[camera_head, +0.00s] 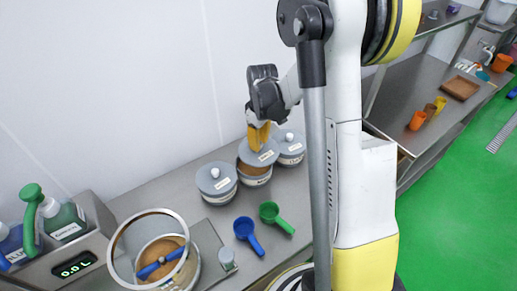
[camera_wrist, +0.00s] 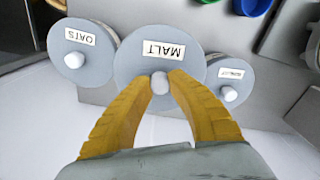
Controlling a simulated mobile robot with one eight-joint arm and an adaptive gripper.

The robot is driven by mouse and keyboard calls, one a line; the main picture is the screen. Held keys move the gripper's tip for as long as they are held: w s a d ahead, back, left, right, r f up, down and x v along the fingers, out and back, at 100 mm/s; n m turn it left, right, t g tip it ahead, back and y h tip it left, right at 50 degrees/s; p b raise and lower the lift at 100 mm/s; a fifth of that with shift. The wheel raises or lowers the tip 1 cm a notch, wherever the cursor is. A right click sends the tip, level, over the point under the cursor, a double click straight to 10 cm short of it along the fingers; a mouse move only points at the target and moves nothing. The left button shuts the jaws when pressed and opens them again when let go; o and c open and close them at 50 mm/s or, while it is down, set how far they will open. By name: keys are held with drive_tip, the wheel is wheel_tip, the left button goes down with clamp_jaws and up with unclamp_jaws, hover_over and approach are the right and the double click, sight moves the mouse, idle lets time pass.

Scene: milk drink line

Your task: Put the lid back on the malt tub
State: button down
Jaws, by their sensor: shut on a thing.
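The malt lid (camera_head: 262,158) is a grey disc with a white label. In the wrist view the lid (camera_wrist: 158,50) reads MALT and has a pale round knob. My gripper (camera_head: 258,149) has its yellow fingers shut on that knob; they also show in the wrist view (camera_wrist: 160,82). The malt tub (camera_head: 254,179) is directly below the lid. In the head view the lid sits offset to the right over the tub, with brown contents showing at the left. I cannot tell whether lid and rim touch.
Lidded tubs stand close on both sides, one at left (camera_head: 216,184) and one at right (camera_head: 291,147). The oats lid (camera_wrist: 78,52) is beside the malt lid. Blue (camera_head: 247,234) and green (camera_head: 274,216) scoops lie on the counter in front.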

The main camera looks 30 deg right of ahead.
drive_tip(key=shift+w+a, duration=0.55)
drive_tip(key=shift+w, duration=0.25)
drive_tip(key=shift+f, duration=0.1)
drive_tip(key=shift+s+d+f+b, duration=0.1)
drive_tip(key=shift+f+b, duration=0.4)
drive_tip(key=shift+f, duration=0.35)
wheel_tip(320, 180, down, 4)
drive_tip(key=b, duration=0.3)
drive_tip(key=shift+f, duration=0.2)
drive_tip(key=shift+f+b, duration=0.2)
drive_tip(key=shift+b, duration=0.65)
idle(0.7)
idle(0.3)
drive_tip(key=c, duration=0.8)
unclamp_jaws()
